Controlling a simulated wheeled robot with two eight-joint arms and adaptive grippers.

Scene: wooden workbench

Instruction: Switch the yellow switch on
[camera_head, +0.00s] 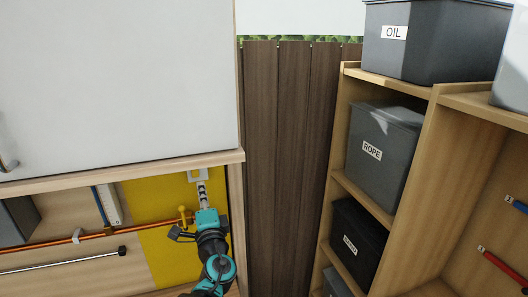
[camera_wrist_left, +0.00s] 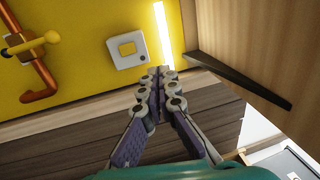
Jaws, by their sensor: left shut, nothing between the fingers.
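My left gripper (camera_head: 202,186) reaches up in front of the panel, near the switch. In the left wrist view its fingers (camera_wrist_left: 156,76) are shut and empty, just to the right of and below the switch. I cannot tell whether they touch it. My right gripper is out of view.
An orange pipe with a yellow valve handle (camera_wrist_left: 36,44) runs left of the switch. A white cabinet (camera_head: 115,80) hangs above. A dark plank fence (camera_head: 285,150) and a shelf with grey bins (camera_head: 385,150) stand to the right.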

